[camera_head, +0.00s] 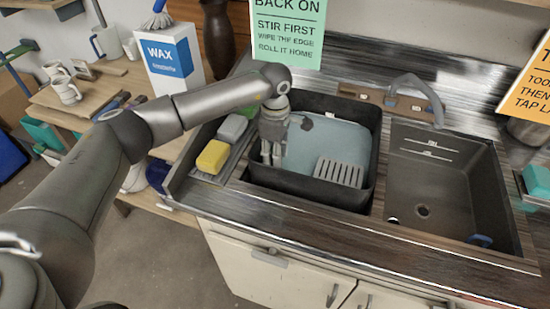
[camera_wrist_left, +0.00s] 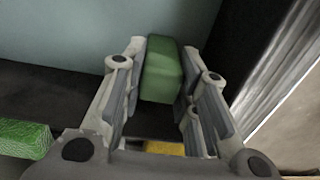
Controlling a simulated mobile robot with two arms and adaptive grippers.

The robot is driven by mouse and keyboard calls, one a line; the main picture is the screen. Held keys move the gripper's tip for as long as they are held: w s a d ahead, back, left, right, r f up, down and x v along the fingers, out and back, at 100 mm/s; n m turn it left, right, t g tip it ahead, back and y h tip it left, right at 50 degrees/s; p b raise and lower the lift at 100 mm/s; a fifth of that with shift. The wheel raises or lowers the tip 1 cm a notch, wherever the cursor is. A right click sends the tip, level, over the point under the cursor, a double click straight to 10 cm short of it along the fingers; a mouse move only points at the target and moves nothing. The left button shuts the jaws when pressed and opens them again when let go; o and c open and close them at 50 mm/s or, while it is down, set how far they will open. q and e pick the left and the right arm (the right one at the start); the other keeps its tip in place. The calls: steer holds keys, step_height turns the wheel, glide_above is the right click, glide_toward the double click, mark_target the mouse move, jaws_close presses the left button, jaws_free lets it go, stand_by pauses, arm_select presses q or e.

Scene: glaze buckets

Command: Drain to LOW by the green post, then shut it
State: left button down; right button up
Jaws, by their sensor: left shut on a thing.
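The left basin (camera_head: 375,140) of the sink is dark and holds pale blue liquid (camera_head: 335,138). My left gripper (camera_head: 271,158) reaches down into its left side. In the left wrist view the gripper is shut on a green post (camera_wrist_left: 162,70), with a finger on each side of it. The post is hidden behind the gripper in the head view. I cannot see a LOW mark in the left basin, nor whether the drain is open. My right gripper is not in view.
A slotted grey piece (camera_head: 338,172) sits in the left basin. A yellow sponge (camera_head: 213,157) and grey block (camera_head: 232,128) lie left of the gripper. The tap (camera_head: 415,92) stands behind.

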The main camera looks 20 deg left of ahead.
arm_select(q)
steer(key=shift+w+r, duration=0.15)
steer(key=shift+r, duration=0.15)
steer(key=c, duration=1.4)
jaws_free()
steer(key=shift+o, duration=1.4)
step_height(320, 180, up, 12)
